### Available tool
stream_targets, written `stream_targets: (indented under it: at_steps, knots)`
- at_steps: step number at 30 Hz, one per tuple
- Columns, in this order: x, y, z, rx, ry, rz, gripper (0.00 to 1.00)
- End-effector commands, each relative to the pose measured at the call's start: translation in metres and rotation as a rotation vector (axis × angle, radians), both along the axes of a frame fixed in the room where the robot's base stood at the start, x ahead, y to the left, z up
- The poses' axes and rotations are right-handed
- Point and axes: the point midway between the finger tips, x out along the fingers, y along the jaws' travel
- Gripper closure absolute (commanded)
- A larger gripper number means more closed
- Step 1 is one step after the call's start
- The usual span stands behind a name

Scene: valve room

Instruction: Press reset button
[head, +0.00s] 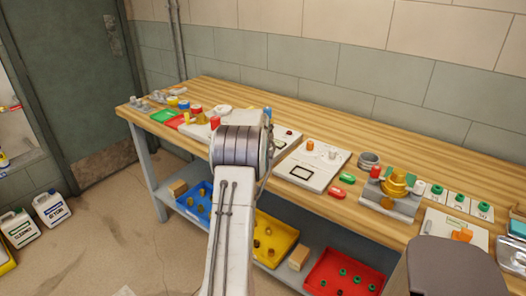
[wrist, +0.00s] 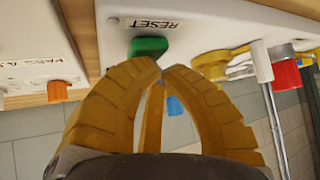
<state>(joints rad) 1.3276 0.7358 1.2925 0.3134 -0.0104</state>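The green reset button (wrist: 148,47) sticks out of a white panel (wrist: 190,22) in the wrist view, with the word RESET printed beside it. My gripper (wrist: 159,63) has its yellow fingers drawn together, with the tips meeting right at the edge of the button. I cannot tell whether the tips touch it. Nothing shows between the tips. A blue part (wrist: 174,105) shows behind the fingers. In the head view my arm hides the gripper and the reset button; part of the white panel (head: 284,143) shows at the arm's right.
On the workbench (head: 420,150), a white board with an orange peg (head: 310,145) stands right of the panel; the peg also shows in the wrist view (wrist: 57,91). A red handle (wrist: 286,75) and yellow part (wrist: 212,62) stand beside the button. Red and green parts lie farther right.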

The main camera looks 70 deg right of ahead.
Motion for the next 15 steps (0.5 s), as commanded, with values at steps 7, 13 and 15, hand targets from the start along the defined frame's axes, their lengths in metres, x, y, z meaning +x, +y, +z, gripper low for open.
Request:
stream_targets:
  at_steps: [7,13,15]
  knots:
    - [0.0,0.0,0.01,0.002,0.0,0.0,1.0]
    - [0.0,0.0,0.017,0.001,0.0,0.0,1.0]
    - [0.0,0.0,0.017,0.001,0.0,0.0,1.0]
